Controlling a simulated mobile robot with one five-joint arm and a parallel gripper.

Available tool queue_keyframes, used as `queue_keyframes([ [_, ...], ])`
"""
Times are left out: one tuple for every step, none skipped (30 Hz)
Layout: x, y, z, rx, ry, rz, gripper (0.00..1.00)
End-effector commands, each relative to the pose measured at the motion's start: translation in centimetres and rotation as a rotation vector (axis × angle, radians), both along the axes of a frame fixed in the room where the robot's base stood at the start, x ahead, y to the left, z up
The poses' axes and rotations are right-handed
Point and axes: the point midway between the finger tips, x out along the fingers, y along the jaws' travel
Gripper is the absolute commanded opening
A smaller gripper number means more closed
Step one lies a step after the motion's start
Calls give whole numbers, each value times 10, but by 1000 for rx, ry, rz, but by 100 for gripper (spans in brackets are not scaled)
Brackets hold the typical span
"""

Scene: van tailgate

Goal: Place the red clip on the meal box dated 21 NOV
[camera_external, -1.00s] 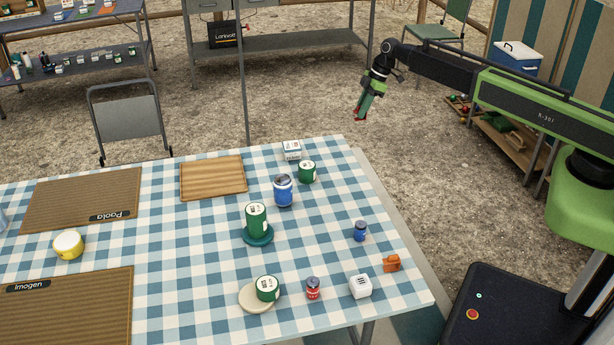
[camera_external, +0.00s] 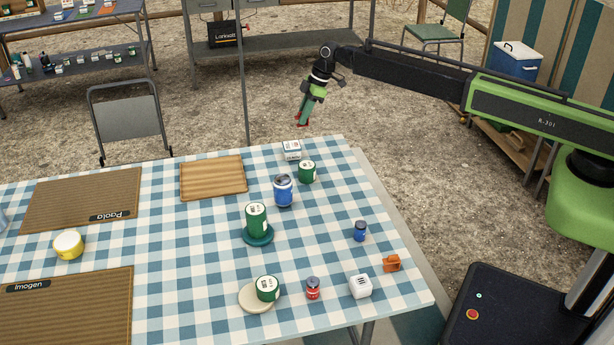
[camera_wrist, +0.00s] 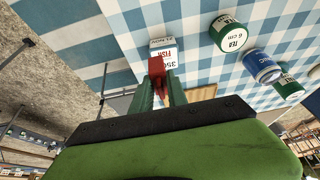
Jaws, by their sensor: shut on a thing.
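The meal box (camera_external: 292,150) is a small white carton at the far edge of the checked table. In the wrist view the meal box (camera_wrist: 170,54) shows a label with "FISH", "350" and a date that seems to read 21 NOV. My gripper (camera_external: 303,119) is shut on the red clip (camera_external: 301,124) and holds it in the air, above and beyond the far table edge near the box. In the wrist view the red clip (camera_wrist: 157,76) sits between the green fingers of my gripper (camera_wrist: 160,90) and overlaps the lower part of the box. They look apart in the external view.
A green tin (camera_external: 307,172) stands close to the box, with a blue can (camera_external: 283,190) nearer the camera. A wooden board (camera_external: 213,177) lies to the left. An orange object (camera_external: 391,263), a white cube (camera_external: 360,286) and several more tins and jars stand on the table.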

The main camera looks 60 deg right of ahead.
Motion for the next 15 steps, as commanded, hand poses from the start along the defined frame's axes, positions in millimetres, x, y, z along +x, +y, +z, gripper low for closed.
queue_keyframes([
  [8, 11, -16, 0, 0, 2, 0],
  [11, 17, -19, -1, -1, 2, 0],
  [14, 24, -22, -1, 0, 2, 0],
  [16, 28, -24, -1, 0, 1, 0],
  [17, 31, -25, -1, 0, 1, 0],
  [19, 34, -26, -1, 0, 1, 0],
  [19, 35, -27, -1, 1, 0, 0],
  [20, 36, -27, -1, 1, 0, 0],
  [20, 37, -26, -1, 1, 0, 0],
  [20, 37, -26, -1, 1, 0, 0],
  [19, 37, -26, -1, 0, 0, 0],
  [19, 37, -27, -1, 1, 0, 0],
  [19, 37, -30, -1, 0, 0, 0],
  [19, 37, -34, -1, 0, 0, 0],
  [19, 37, -41, -1, 0, 0, 0],
])
